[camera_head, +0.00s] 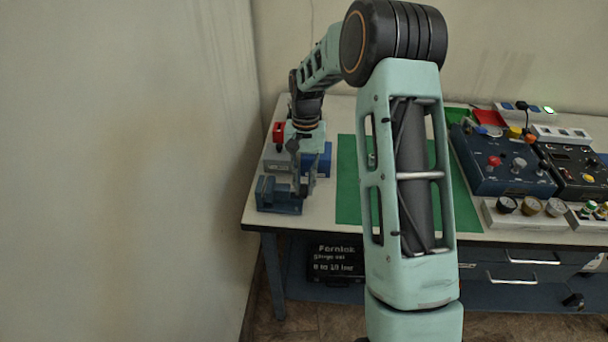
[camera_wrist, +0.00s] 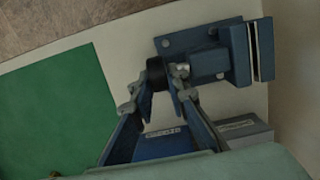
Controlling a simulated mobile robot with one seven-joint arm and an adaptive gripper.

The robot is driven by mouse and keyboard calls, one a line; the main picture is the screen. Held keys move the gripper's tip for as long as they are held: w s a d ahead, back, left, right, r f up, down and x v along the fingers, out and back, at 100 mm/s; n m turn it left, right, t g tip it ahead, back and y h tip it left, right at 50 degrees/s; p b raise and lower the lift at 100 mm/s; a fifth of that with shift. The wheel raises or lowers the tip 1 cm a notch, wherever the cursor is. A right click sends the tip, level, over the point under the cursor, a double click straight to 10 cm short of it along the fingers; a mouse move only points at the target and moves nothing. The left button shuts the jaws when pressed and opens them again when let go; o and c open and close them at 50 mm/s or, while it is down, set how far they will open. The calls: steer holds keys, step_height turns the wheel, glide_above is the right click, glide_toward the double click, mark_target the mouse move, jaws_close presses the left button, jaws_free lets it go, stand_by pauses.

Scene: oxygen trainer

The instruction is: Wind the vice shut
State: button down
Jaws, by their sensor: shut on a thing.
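The blue vice (camera_head: 279,197) stands at the left front corner of the bench. In the wrist view the vice (camera_wrist: 208,62) shows its base plate with bolt holes and its two jaws at the right, with a narrow gap between them. My gripper (camera_head: 302,190) reaches down at the vice's right end. In the wrist view my gripper (camera_wrist: 157,82) has its fingertips on either side of the dark round handle end (camera_wrist: 156,72) of the vice screw and is shut on it. The fingers hide part of the handle and screw.
A blue box (camera_head: 318,158) and a grey box with a red part (camera_head: 278,132) stand behind the vice. A green mat (camera_head: 348,190) lies to the right. Control panels (camera_head: 500,165) and gauges (camera_head: 530,207) fill the bench's right side. A wall is close at left.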

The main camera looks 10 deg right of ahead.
steer(key=shift+w+d+g+p, duration=0.1)
steer(key=shift+d+g+p, duration=0.1)
steer(key=shift+g+p, duration=0.3)
steer(key=c, duration=2.2)
jaws_free()
steer(key=shift+o, duration=0.2)
steer(key=v, duration=1.2)
steer(key=shift+d, duration=0.2)
